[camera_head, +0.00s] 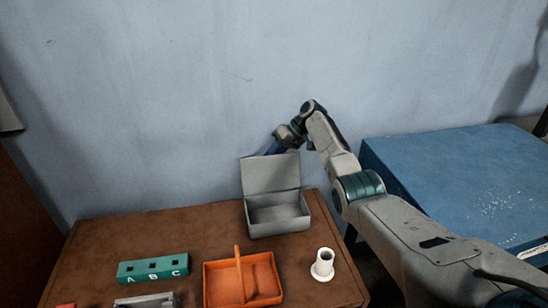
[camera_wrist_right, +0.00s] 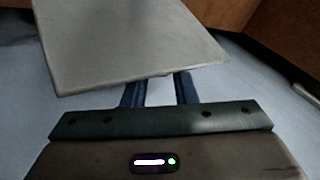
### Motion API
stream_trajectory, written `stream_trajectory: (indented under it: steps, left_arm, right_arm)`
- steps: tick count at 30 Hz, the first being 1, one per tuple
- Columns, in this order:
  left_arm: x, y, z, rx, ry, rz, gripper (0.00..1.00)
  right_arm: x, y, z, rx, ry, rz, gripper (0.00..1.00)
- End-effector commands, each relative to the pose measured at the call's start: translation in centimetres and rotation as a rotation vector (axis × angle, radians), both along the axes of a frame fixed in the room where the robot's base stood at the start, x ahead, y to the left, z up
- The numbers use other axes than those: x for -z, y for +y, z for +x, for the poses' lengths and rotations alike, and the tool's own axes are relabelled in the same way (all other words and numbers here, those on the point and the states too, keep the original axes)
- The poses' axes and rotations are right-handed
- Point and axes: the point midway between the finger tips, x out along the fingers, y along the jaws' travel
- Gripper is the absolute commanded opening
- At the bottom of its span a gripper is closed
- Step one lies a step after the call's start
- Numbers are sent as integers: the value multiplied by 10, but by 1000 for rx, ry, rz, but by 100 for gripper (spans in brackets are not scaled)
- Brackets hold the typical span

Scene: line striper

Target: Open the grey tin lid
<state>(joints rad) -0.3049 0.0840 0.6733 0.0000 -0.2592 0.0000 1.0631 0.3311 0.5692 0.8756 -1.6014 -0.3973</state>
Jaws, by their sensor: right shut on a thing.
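The grey tin (camera_head: 279,226) stands on the brown table, with an empty-looking inside. Its grey lid (camera_head: 270,174) is raised and stands steeply up from the back of the tin. My right gripper (camera_head: 274,148) is at the lid's upper edge, behind it, and partly hidden by it. In the right wrist view the lid (camera_wrist_right: 125,40) covers the ends of the blue fingers (camera_wrist_right: 160,88). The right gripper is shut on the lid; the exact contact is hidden. My left gripper is not in view.
An orange divided tray (camera_head: 210,290), a green block with holes marked A, B, C (camera_head: 153,279) and a white flanged piece (camera_head: 322,268) stand on the brown table (camera_head: 115,236). A blue surface (camera_head: 460,170) lies to the right. The wall is close behind.

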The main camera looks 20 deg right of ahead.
Motion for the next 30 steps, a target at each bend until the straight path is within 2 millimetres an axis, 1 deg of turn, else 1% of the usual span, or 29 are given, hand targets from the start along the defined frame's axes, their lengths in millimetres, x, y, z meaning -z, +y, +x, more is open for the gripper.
stream_trajectory:
  steps: [1,15,16,18,19,30]
  left_arm:
    - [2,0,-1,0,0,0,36]
    - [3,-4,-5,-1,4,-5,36]
    - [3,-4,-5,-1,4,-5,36]
    - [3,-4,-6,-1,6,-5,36]
    - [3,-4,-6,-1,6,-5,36]
    - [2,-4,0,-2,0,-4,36]
  right_arm:
    - [3,-2,1,6,-2,-4,0]
    - [3,-3,2,7,-4,-6,0]
    - [3,-3,2,7,-4,-6,31]
    - [3,-3,2,7,-4,-6,45]
    - [3,-3,2,7,-3,-5,47]
    - [1,-1,1,3,-3,-2,47]
